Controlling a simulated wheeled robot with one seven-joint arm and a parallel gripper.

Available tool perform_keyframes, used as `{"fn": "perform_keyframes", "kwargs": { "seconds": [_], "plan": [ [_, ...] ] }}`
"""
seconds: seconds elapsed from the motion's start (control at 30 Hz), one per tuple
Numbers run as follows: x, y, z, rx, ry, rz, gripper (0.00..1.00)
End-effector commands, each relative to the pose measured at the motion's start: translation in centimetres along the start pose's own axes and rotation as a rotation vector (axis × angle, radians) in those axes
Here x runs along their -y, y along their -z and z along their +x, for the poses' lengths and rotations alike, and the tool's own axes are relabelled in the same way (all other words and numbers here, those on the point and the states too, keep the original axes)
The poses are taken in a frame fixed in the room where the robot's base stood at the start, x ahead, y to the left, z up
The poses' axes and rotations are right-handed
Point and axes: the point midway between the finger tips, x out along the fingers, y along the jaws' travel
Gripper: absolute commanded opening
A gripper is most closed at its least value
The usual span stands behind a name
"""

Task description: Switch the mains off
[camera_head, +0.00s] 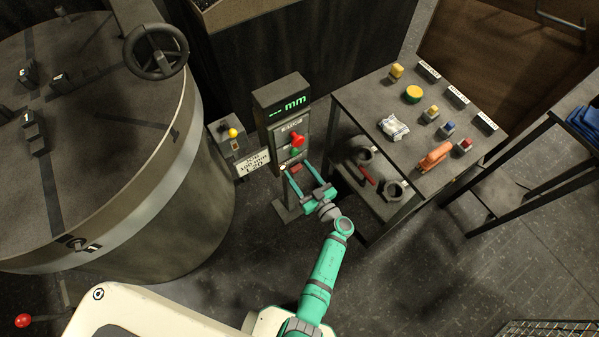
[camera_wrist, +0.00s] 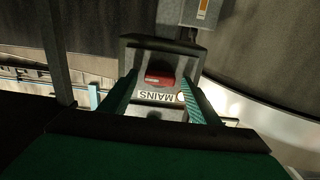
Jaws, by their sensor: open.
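The gauge stand (camera_head: 285,130) is a grey box on a post with a lit green display (camera_head: 289,106) on top. The mains switch is a small red rocker (camera_wrist: 160,79) on its lower face, beside a white label reading MAINS (camera_wrist: 160,97), upside down in the wrist view. My gripper (camera_head: 299,169) is open and empty, pointing at the lower part of the stand. In the wrist view its two green fingers lie either side of the red rocker. I cannot tell whether they touch the panel. A larger red knob (camera_head: 297,141) sits above on the same face.
A large round drum with a handwheel (camera_head: 156,51) stands left. A small box with a yellow button (camera_head: 232,133) and a white sign (camera_head: 253,163) sit beside the stand. A bench (camera_head: 365,95) with castings and coloured items stands right.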

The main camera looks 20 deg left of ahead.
Motion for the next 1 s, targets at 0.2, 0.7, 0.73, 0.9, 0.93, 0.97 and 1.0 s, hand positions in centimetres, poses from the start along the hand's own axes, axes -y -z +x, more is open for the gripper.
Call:
{"fn": "perform_keyframes", "kwargs": {
  "seconds": [0.2, 0.7, 0.73, 0.9, 0.93, 0.97, 1.0],
  "plan": [
    [-0.01, 0.0, -0.03, 0.0, 0.0, 0.0, 0.23],
    [0.1, -0.01, -0.06, 0.0, 0.001, -0.089, 0.15],
    [0.11, -0.02, -0.06, 0.0, 0.001, -0.106, 0.15],
    [0.18, -0.04, -0.07, 0.0, 0.001, -0.234, 0.15],
    [0.19, -0.04, -0.08, 0.0, 0.001, -0.26, 0.15],
    [0.21, -0.04, -0.08, 0.0, 0.001, -0.288, 0.15],
    [0.23, -0.05, -0.08, 0.0, 0.001, -0.325, 0.15]
  ]
}}
